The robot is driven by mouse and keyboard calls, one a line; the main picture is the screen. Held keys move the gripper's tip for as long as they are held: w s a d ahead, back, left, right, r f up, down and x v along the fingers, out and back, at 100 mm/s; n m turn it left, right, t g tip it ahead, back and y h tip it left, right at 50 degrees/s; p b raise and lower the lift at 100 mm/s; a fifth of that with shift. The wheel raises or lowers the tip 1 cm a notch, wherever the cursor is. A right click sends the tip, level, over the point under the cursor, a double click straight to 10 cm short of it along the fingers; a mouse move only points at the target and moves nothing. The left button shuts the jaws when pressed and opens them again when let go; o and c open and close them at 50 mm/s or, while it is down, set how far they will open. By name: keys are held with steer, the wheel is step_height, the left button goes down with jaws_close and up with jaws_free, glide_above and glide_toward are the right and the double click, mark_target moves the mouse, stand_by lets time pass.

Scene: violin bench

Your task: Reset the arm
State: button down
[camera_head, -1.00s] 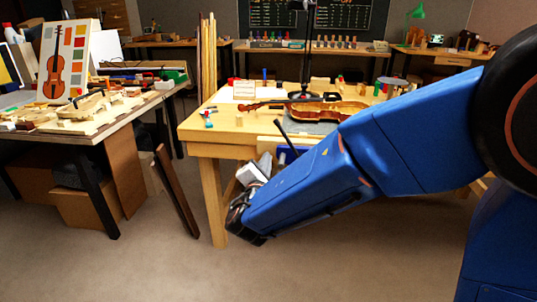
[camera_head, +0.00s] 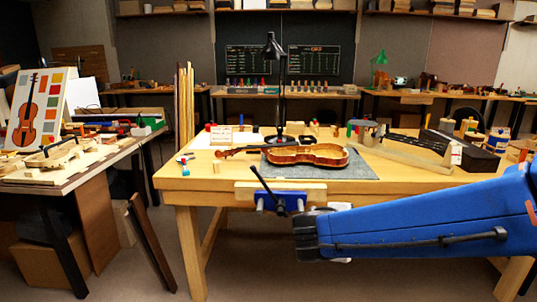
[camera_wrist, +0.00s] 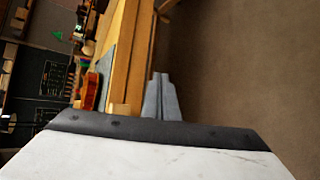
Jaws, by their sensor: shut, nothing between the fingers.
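My gripper (camera_wrist: 160,78) shows in the wrist view with its two grey fingers together and nothing between them. The fingers point past the front edge of the wooden workbench, with bare floor to the right. In the head view my blue arm reaches in from the right edge, low in front of the workbench (camera_head: 420,180). The gripper's fingers cannot be made out there; the arm's end mostly hides that area, beside the blue vise (camera_head: 285,198).
A violin (camera_head: 305,155) lies on a grey mat (camera_head: 345,172) on the workbench, with a black lamp (camera_head: 272,50) behind it. A long plane-like tool (camera_head: 400,152) and black box (camera_head: 468,150) stand at right. A second bench (camera_head: 85,175) stands left.

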steer(key=s+d+f+m+g+y, duration=0.4)
steer(key=s+d+m, duration=0.4)
steer(key=s, duration=0.5)
steer(key=s+a+m+y, duration=0.2)
steer(key=s+m+y, duration=0.2)
steer(key=s, duration=0.5)
steer(key=shift+a+m+g, duration=0.3)
steer(key=shift+m+g, duration=0.1)
steer(key=shift+m, duration=0.4)
